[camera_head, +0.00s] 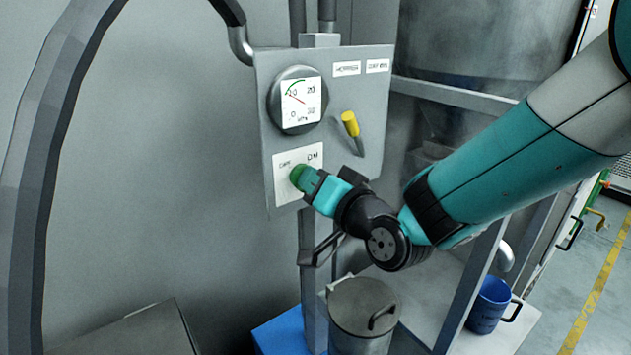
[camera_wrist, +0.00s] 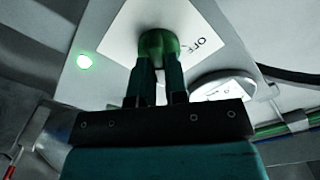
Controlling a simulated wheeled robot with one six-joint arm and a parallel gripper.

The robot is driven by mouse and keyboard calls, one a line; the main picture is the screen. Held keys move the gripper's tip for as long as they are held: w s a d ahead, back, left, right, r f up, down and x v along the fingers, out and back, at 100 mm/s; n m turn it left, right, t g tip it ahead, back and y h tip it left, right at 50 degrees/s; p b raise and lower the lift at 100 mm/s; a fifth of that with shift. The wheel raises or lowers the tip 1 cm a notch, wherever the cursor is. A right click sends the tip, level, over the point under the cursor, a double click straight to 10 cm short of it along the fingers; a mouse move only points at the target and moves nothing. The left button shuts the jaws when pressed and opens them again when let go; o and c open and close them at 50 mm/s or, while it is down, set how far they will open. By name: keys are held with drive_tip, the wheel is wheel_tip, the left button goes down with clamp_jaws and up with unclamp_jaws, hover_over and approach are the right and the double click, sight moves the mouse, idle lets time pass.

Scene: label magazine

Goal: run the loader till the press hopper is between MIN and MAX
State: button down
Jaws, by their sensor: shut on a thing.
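A grey control panel (camera_head: 362,95) carries a green knob (camera_head: 297,173) on a white plate (camera_head: 284,160) with OFF and ON marks. My gripper (camera_head: 306,182) is shut on the knob. The wrist view shows both fingers (camera_wrist: 158,75) around the green knob (camera_wrist: 157,42), with OFF printed beside it. A small green lamp (camera_wrist: 84,61) glows on the panel there. Above the knob is a round gauge (camera_head: 300,101) with a green arc and a red needle. A large grey metal vessel (camera_head: 480,40) stands behind; I see no MIN or MAX marks on it.
A yellow-handled lever (camera_head: 350,124) sticks out of the panel right of the gauge. Below stand a lidded grey metal can (camera_head: 361,312) and a blue mug (camera_head: 487,306). A thick curved grey pipe or frame (camera_head: 62,120) rises at left. Frame bars stand close to my arm.

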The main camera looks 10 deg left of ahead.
drive_tip(key=shift+m, duration=0.7)
drive_tip(key=c, duration=1.1)
unclamp_jaws()
drive_tip(key=shift+c, duration=0.2)
drive_tip(key=b+v, duration=1.3)
drive_tip(key=v, duration=0.4)
drive_tip(key=shift+d, duration=0.2)
